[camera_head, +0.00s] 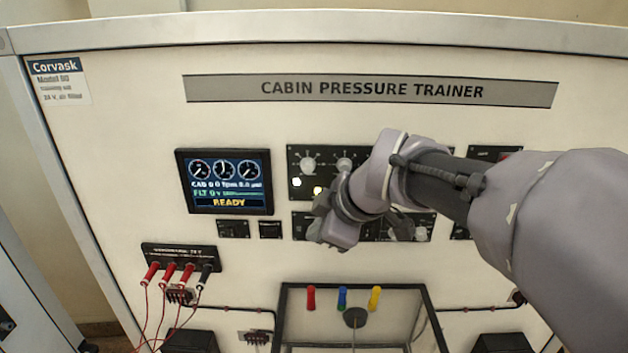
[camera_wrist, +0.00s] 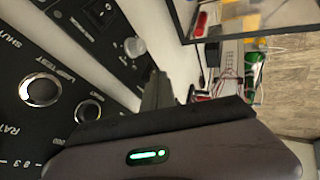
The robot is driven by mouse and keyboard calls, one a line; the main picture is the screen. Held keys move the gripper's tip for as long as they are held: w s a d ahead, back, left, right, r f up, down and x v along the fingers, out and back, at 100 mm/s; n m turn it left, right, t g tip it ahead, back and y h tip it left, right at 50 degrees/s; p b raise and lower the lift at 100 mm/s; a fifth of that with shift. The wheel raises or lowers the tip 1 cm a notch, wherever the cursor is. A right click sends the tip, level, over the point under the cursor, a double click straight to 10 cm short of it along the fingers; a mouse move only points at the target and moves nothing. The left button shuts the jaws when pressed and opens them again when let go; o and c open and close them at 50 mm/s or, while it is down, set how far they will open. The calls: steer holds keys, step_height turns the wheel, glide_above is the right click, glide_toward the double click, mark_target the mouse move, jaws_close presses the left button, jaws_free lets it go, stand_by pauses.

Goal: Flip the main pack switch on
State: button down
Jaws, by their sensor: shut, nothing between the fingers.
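The labels are too small or cut off to tell which control is the main pack switch. In the wrist view a black rocker switch (camera_wrist: 103,12) sits on a small dark panel, with a pale round knob (camera_wrist: 133,48) near it. My gripper (camera_head: 335,240) is in front of the lower control panel (camera_head: 302,226) in the head view and hides part of it. Its dark fingers (camera_wrist: 160,90) show shut and empty in the wrist view, beside the knob. Whether they touch the panel I cannot tell.
A display (camera_head: 224,181) reading READY is left of my gripper. The upper control panel (camera_head: 300,160) is partly behind my arm. Red and black plugs with wires (camera_head: 178,272) are at lower left. A framed box with coloured handles (camera_head: 343,297) sits below.

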steer(key=shift+w+r+g+p, duration=0.2)
steer(key=shift+w+g+p, duration=0.15)
steer(key=shift+p, duration=0.4)
steer(key=shift+s+a+r+p, duration=0.1)
steer(key=shift+r+p, duration=0.3)
steer(key=shift+r, duration=0.6)
